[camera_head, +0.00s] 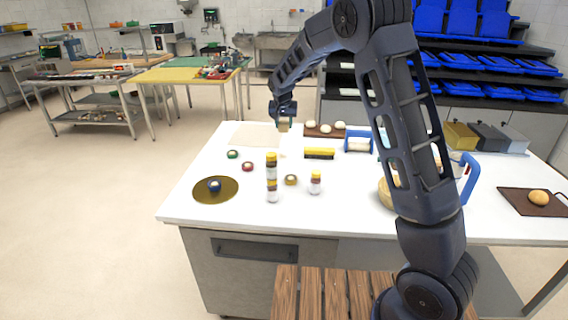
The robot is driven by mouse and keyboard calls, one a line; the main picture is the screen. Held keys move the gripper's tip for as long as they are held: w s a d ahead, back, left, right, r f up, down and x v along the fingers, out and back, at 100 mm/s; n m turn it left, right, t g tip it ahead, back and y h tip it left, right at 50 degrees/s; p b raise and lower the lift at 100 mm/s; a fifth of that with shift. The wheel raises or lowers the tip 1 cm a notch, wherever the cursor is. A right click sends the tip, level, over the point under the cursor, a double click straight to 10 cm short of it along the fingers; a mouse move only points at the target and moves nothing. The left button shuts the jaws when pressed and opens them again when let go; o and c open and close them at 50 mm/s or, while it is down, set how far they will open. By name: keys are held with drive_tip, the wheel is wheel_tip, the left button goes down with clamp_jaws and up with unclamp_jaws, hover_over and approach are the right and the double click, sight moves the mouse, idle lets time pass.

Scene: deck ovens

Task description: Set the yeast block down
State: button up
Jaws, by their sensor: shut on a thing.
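My gripper (284,122) hangs above the back part of the white worktable (225,212), pointing down. It is shut on a small tan block, which looks like the yeast block (284,127). Only a little of the block shows below the fingers. I cannot tell exactly how high it is above the table.
Stacked jars (271,172) and a single jar (315,183) stand in front. Small rings, a yellow-black bar (319,154) and a board of dough balls (312,134) lie nearby.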

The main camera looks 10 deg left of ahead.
wheel_tip(320, 180, down, 18)
drive_tip(key=shift+r, duration=0.25)
idle(0.3)
drive_tip(key=shift+f, duration=0.1)
drive_tip(key=o, duration=1)
